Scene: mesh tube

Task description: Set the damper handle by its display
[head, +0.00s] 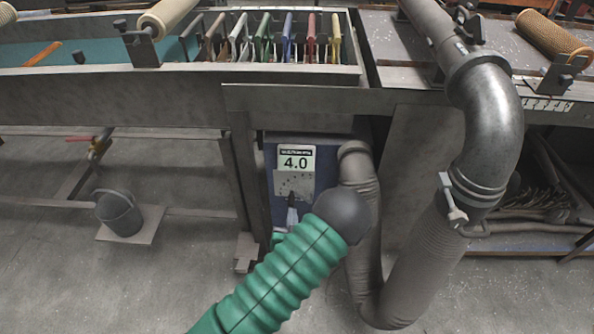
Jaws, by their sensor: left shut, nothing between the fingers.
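The damper handle (453,205) is a small pale lever with a round-ended grip, on the side of the grey metal duct (490,135). It tilts down to the right. The display (295,161) on the blue box (270,165) reads 4.0 in dark digits on a pale green ground. My left arm, in a green ribbed sleeve with a dark round joint, reaches in from the bottom. My left gripper (291,203) shows small and partly hidden behind it, just below the display, shut and empty. It is well left of the damper handle. My right gripper is not in view.
A ribbed grey hose (420,265) hangs below the duct and curves up to the box. A dark bucket (119,213) stands on the floor at left. Rollers lie at the top corners.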

